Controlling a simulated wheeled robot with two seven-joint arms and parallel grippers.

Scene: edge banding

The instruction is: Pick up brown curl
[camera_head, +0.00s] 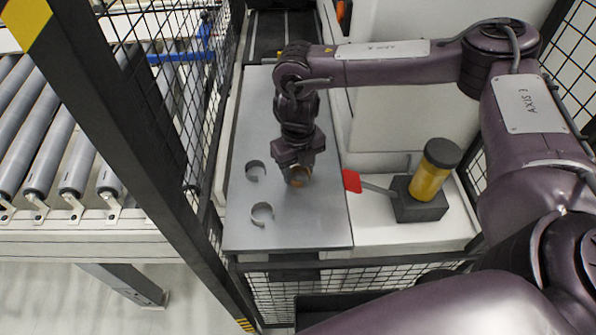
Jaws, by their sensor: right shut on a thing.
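The brown curl (303,175) is at my right gripper (297,178), over the right half of the grey metal plate (300,228). My right gripper points down and is shut on the curl, which is partly hidden by the fingers. I cannot tell whether the curl still touches the plate. Two grey-white curls sit on the plate to the left: one (255,170) farther back and one (262,214) nearer the front. My left gripper is not in view.
A yellow bottle with a black cap (432,170) stands in a dark block (418,204) on the white table at right. A red-tipped tool (352,181) sticks out toward the plate. Black mesh fencing (180,95) and a post flank the left; rollers lie beyond.

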